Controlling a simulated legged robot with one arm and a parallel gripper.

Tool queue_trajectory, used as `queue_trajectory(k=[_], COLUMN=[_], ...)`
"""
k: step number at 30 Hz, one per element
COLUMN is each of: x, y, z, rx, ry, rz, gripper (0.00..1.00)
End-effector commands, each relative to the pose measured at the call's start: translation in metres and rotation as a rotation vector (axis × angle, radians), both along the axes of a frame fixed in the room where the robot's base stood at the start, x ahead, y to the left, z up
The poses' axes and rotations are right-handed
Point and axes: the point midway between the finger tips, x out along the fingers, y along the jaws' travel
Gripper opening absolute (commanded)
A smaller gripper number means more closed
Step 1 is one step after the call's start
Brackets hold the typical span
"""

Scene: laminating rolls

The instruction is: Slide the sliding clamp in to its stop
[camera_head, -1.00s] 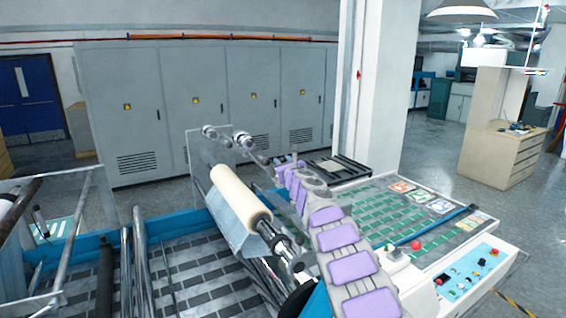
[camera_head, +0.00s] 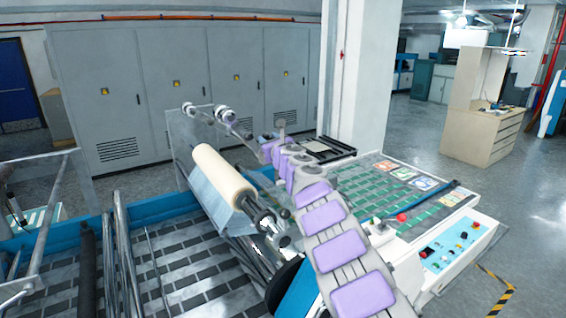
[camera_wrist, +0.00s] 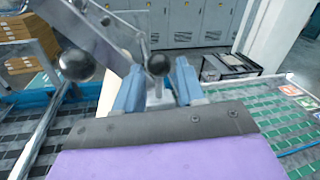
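My gripper (camera_wrist: 157,88) shows in the wrist view with its two blue fingers apart, one on each side of a grey upright piece. A dark ball knob (camera_wrist: 158,63) stands just beyond and between the fingertips; I cannot tell whether the fingers touch it. A second ball knob (camera_wrist: 77,65) is to the left, in front of a slanted metal plate. I cannot clearly single out the sliding clamp. In the head view my arm reaches over the machine, its end right of the cream roll (camera_head: 222,175) on its shaft, and the fingers are too small to judge.
A side plate with small rollers (camera_head: 222,112) rises behind the roll. A control panel (camera_head: 452,245) with buttons and a red knob lies to the right. Grey cabinets (camera_head: 165,95) line the back, and a white pillar (camera_head: 362,75) stands right of them. Open floor lies at the right.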

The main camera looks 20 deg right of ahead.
Motion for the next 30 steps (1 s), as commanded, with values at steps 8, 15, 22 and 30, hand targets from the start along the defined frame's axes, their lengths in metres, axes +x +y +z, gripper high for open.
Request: queue_trajectory(k=[8, 15, 22, 30], x=[-0.023, -0.041, -0.058, -0.080], y=[-0.001, -0.001, 0.000, 0.000], z=[-0.003, -0.003, -0.003, -0.003], rx=[-0.004, -0.003, -0.003, -0.004], ry=[0.000, 0.000, 0.002, 0.001], rz=[-0.002, -0.003, 0.000, 0.000], gripper=[0.39, 0.39, 0.39, 0.39])
